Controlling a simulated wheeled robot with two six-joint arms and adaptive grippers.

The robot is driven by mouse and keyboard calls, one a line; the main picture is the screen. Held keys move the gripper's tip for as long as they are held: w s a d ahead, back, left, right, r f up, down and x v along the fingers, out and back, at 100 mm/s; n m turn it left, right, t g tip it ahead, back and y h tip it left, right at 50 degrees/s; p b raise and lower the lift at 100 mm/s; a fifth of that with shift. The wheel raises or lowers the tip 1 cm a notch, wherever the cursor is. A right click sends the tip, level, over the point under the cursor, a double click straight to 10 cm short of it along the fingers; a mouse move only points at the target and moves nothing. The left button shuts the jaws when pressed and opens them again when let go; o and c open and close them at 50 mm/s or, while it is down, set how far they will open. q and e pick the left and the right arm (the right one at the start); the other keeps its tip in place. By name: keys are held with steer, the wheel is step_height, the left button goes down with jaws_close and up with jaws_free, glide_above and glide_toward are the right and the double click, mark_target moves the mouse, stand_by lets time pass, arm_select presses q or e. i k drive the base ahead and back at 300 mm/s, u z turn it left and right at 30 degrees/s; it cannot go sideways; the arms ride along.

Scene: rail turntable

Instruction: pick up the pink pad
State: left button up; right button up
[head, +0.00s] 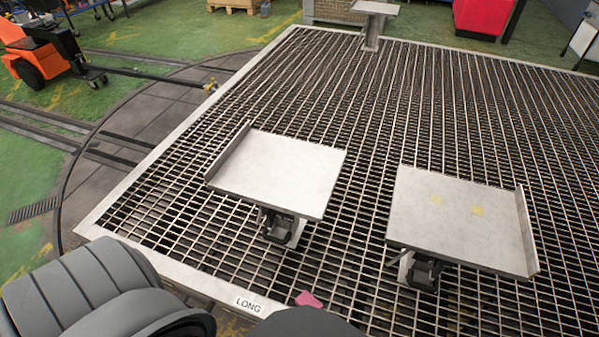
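The pink pad (309,299) shows as a small pink patch at the bottom middle of the head view. It is beside the grating's near edge, just right of a white label reading LONG (249,305). A dark rounded shape at the bottom edge of the view hides part of it, so its full outline cannot be seen. Neither gripper's fingers show in this view.
A large metal grating (340,95) fills the middle. Two raised plates, the left plate (283,171) and the right plate (455,215), stand on it with upright lips. A smaller stand (371,25) is farther back. An orange machine (35,55) is at upper left.

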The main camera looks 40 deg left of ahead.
mark_target(305, 298)
steer(key=u, duration=0.5)
steer(key=k, duration=1.15)
steer(key=u, duration=0.65)
steer(key=i, duration=1.1)
steer(key=u, duration=0.6)
